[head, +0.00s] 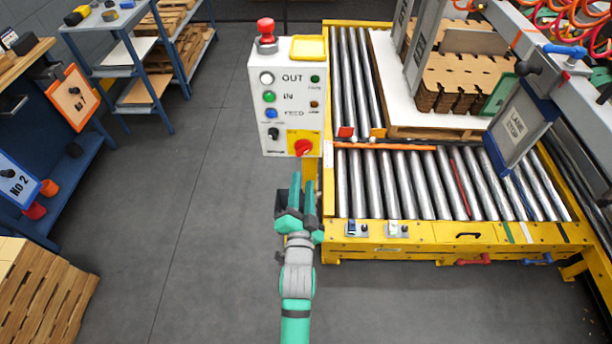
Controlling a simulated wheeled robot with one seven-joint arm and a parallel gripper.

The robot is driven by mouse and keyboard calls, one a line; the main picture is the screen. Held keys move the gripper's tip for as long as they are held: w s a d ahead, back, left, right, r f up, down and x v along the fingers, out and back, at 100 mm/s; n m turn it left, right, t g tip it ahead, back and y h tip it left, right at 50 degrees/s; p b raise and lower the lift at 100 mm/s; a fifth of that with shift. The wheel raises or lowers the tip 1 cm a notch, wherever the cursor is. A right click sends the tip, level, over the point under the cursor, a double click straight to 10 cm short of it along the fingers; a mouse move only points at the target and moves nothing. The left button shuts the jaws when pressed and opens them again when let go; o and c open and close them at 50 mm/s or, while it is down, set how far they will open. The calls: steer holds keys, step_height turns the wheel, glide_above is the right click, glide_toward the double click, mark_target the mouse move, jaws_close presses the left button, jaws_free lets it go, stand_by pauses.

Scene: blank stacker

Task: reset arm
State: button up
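My gripper (301,188) is in the lower middle of the head view, at the end of my green and grey arm. Its two green fingers point forward, with a narrow gap between them, and I see nothing held there. It is in front of the white control box (284,105), just left of the yellow conveyor frame (345,240). Whether it touches the frame or the box, I cannot tell. The box bears a red mushroom button (266,30), green and blue buttons and a red knob (303,147).
Rollers (400,185) fill the conveyor at right. Brown cut blanks (465,80) stand on a white-topped pallet behind. A grey "LANE STOP" plate (520,125) stands at right. Blue shelving (155,60) and a wooden pallet stack (45,295) are at left. The grey floor (170,230) between is clear.

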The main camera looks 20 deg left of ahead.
steer(key=shift+f, duration=0.1)
steer(key=s+d+f+n+h, duration=0.1)
steer(key=s+d+f, duration=0.15)
steer(key=s, duration=0.35)
steer(key=s+d+f+n+g+h, duration=0.1)
steer(key=s+d+f, duration=0.1)
steer(key=s+d, duration=0.25)
steer(key=s+d+f+h, duration=0.1)
steer(key=s+d+f, duration=0.2)
steer(key=s, duration=0.3)
steer(key=s+d+r+n+h, duration=0.1)
steer(key=s+d+n, duration=0.1)
steer(key=s, duration=0.7)
steer(key=s+d+r+n+g+h, duration=0.1)
steer(key=s+d, duration=0.3)
steer(key=s, duration=0.5)
steer(key=shift+d+r+n, duration=0.2)
steer(key=shift+n, duration=0.3)
